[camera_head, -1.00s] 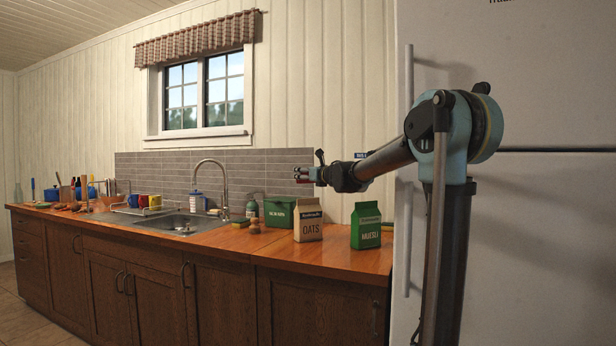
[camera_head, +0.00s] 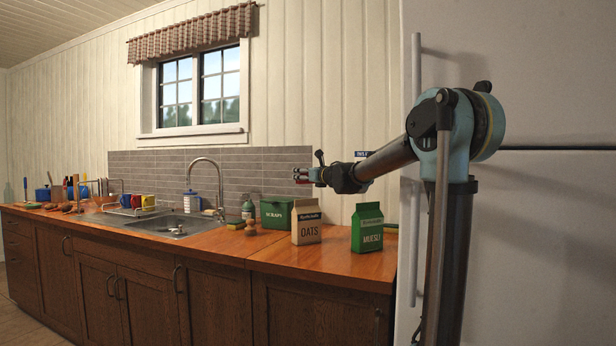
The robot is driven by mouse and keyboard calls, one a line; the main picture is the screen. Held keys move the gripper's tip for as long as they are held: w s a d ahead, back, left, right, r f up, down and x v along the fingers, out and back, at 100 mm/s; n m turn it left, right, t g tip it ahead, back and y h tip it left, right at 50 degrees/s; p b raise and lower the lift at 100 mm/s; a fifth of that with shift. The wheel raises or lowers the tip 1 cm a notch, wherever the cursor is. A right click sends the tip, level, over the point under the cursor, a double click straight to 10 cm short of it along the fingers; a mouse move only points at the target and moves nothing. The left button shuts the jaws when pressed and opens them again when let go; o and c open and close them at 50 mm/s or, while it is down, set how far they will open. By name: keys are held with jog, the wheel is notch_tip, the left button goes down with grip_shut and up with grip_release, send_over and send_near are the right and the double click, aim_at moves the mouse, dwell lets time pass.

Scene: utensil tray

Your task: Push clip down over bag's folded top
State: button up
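A tan and dark carton-shaped bag labelled OATS (camera_head: 307,230) stands upright on the wooden counter. A green bag labelled MUESLI (camera_head: 367,236) stands to its right, apart from it. Both have narrowed tops. My gripper (camera_head: 298,175) is at the end of my outstretched arm, and in the picture it appears just above the OATS bag's top. Small red patches show at its fingers; I cannot tell whether they are part of it or a held clip. The fingers are too small to tell open from shut. I cannot make out a clip on either bag.
A green scraps bin (camera_head: 276,213) stands left of the OATS bag, with a small brown brush-like item (camera_head: 252,227) and a sponge (camera_head: 236,226) nearby. The sink (camera_head: 170,224) and tall faucet (camera_head: 221,180) are further left. A white fridge (camera_head: 560,230) borders the counter's right end.

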jog(key=shift+s+f, duration=0.1)
jog(key=shift+f, duration=2.4)
jog(key=shift+f, duration=1.55)
jog(key=o, duration=0.9)
jog(key=shift+c, duration=0.2)
jog(key=shift+s, duration=0.1)
jog(key=v, duration=1.1)
jog(key=shift+s+d, duration=0.3)
jog(key=shift+d, duration=0.05)
jog(key=shift+f, duration=0.15)
